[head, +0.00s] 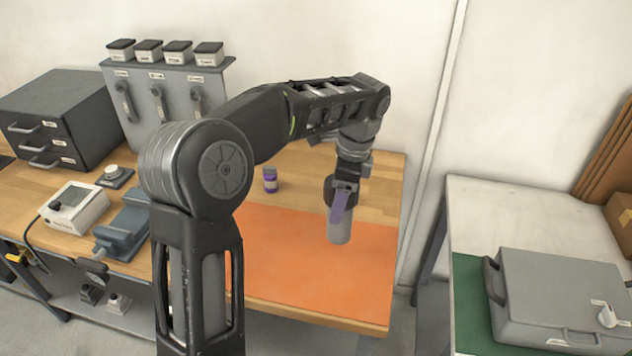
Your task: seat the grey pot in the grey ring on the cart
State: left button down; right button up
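A grey pot (339,230) stands upright, or hangs just above, the orange mat; I cannot tell if its base touches. My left gripper (340,212) points down at the top of the pot and appears shut on it, with a purple strip along the near finger. The gripper covers the pot's upper part. My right gripper is not in view. I see no grey ring and cannot make out which surface is the cart.
The orange mat (290,270) lies on a wooden bench. A purple pot (270,181) stands behind the mat. At the right, a grey case (560,290) sits on a white-topped table (500,205) with a green mat. A gap separates bench and table.

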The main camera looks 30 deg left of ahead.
pick_arm(q)
jog(key=d+f+n+g+h+p, duration=0.1)
jog(key=d+f+n+p, duration=0.2)
jog(key=d+n, duration=0.7)
jog(key=w+n+p, duration=0.1)
jog(key=n, duration=0.2)
jog(key=shift+f+h, duration=0.15)
jog(key=shift+h, duration=0.15)
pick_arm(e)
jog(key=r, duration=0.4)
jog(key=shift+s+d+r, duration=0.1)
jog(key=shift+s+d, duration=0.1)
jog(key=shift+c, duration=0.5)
